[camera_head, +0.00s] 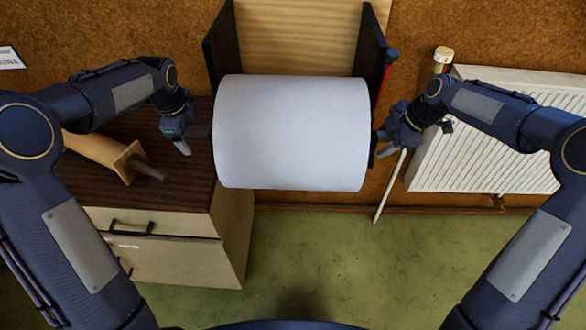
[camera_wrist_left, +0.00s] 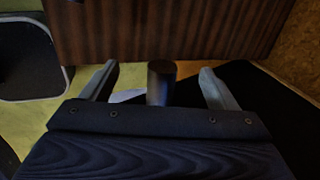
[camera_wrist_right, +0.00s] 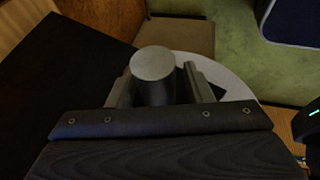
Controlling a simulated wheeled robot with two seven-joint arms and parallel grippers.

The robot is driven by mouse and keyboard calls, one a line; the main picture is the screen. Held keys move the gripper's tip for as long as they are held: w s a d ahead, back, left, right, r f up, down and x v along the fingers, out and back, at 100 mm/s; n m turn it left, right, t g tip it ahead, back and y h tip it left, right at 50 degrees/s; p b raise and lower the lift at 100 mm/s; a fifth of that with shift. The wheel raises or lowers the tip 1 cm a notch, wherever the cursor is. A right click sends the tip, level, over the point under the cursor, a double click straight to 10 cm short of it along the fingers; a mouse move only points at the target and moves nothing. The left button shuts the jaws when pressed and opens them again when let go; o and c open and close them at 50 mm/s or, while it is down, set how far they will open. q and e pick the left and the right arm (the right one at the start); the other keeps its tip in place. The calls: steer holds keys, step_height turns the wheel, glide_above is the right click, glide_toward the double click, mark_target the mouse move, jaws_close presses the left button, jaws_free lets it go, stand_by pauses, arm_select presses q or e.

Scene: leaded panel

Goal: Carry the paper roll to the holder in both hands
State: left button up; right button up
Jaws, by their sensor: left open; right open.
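The large white paper roll (camera_head: 292,132) lies level in the middle of the head view, at the lower ends of the holder's dark side brackets (camera_head: 222,45). How it rests on them is hidden. The holder has a pale wood back (camera_head: 298,40). My left gripper (camera_head: 184,146) is open at the roll's left end; the dark spindle end (camera_wrist_left: 161,82) stands between its spread fingers in the left wrist view. My right gripper (camera_head: 384,148) is open at the right end; the grey round spindle end (camera_wrist_right: 153,65) shows between its fingers in the right wrist view.
A cabinet (camera_head: 165,260) with a dark top stands at lower left, with a wooden piece with a dark rod (camera_head: 108,152) on it. A white radiator (camera_head: 480,150) and a leaning pale stick (camera_head: 390,187) are at right. The green floor (camera_head: 340,260) is clear below the roll.

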arm_select(q)
steer(key=v, duration=1.2)
arm_select(e)
steer(key=o, duration=0.8)
steer(key=v, duration=1.2)
steer(key=shift+r, duration=0.1)
